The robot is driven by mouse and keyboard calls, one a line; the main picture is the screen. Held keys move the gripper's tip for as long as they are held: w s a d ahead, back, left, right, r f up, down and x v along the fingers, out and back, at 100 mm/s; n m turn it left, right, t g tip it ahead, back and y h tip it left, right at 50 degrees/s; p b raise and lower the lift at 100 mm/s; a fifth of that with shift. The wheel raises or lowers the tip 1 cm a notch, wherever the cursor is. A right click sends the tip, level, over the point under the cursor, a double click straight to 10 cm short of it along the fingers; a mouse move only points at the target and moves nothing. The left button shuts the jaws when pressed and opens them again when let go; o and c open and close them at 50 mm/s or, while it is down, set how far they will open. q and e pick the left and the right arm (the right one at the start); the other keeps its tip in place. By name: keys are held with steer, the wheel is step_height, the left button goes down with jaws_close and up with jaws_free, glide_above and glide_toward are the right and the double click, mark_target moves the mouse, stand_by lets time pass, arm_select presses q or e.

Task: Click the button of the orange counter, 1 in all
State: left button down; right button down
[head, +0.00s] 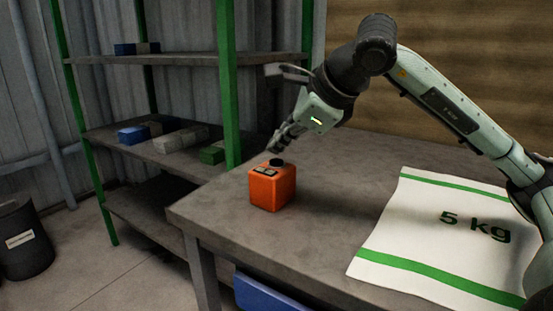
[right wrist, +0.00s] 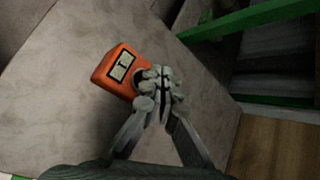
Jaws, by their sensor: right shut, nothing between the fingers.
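The orange counter (head: 272,188) stands upright on the grey table near its left corner. It has a small display (head: 264,171) and a round dark button (head: 276,162) on top. My right gripper (head: 274,148) is shut and empty, with its fingertips just above the button; I cannot tell whether they touch it. In the right wrist view the shut fingers (right wrist: 160,85) overlap the edge of the counter (right wrist: 112,72) and hide part of the button. The display (right wrist: 121,65) there shows a dark mark that looks like a 1. My left gripper is not in view.
A white sack (head: 420,225) marked 5 kg lies flat on the table (head: 335,165) at the right. A green-posted shelf (head: 150,160) with blue, grey and green items stands at the left behind the table. A black bin (head: 22,240) stands on the floor. The table around the counter is clear.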

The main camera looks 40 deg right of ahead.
mark_target(279, 162)
steer(key=shift+r+p, duration=2.3)
steer(key=shift+r, duration=0.25)
steer(key=shift+f, duration=0.1)
